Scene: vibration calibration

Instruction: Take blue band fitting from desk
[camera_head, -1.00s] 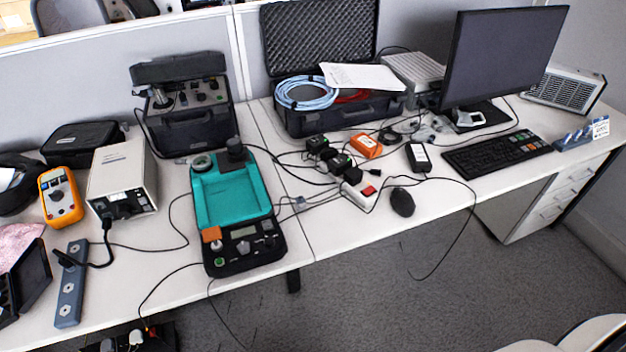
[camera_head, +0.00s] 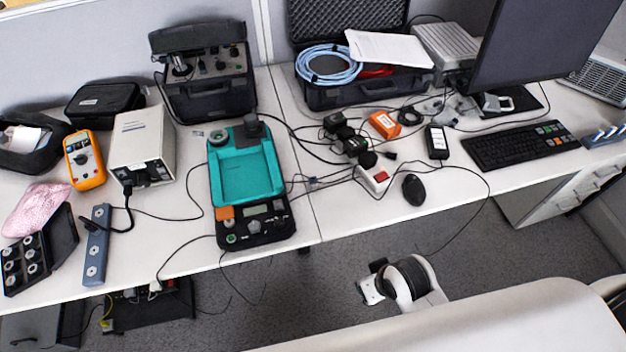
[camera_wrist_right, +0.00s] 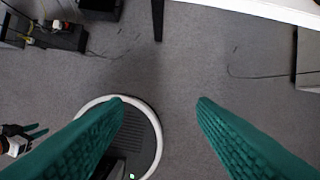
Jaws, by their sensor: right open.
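An open black case (camera_head: 72,238) with several small round metallic fittings (camera_head: 30,268) lies at the desk's left end in the head view. The fittings are too small to tell whether one has a blue band. My right gripper (camera_wrist_right: 158,100) is open and empty in the right wrist view, its teal fingers wide apart above the floor, away from the desk top. Part of my right arm, white and black, shows in front of the desk in the head view. What seems to be my left gripper (camera_wrist_right: 30,133) shows small at the wrist view's left edge; its opening is unclear.
Cables cross the middle and hang off the front edge. A monitor (camera_head: 540,45) stands at right.

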